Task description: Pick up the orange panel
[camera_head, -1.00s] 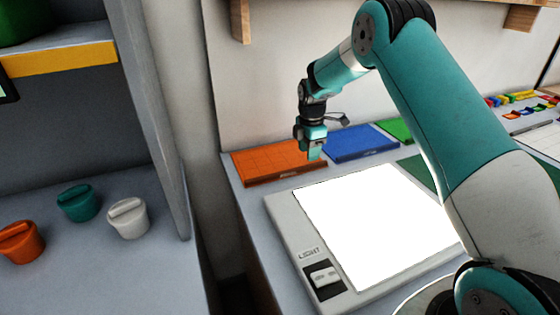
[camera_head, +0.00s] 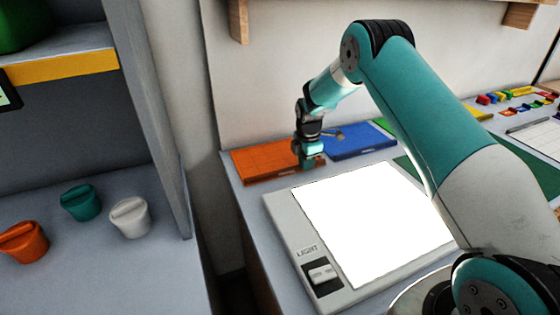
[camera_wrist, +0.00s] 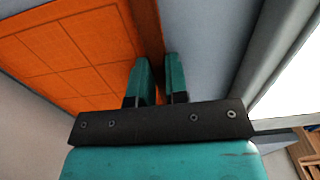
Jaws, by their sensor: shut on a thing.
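The orange panel (camera_head: 264,160) lies flat at the back left of the worktop, with a grid of lines on its top. It also fills the upper left of the wrist view (camera_wrist: 60,55). My gripper (camera_head: 309,164) is at the panel's front right edge. In the wrist view my gripper (camera_wrist: 158,80) has its two teal fingers on either side of the panel's edge strip, shut on it. The panel still appears to rest on the worktop. The fingertips are partly hidden in the head view.
A blue panel (camera_head: 355,140) lies just right of the orange one. A lit light box (camera_head: 365,225) with a switch stands in front. A grey cabinet wall (camera_head: 160,110) is at left, with orange, teal and white knobs (camera_head: 130,217) beside it.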

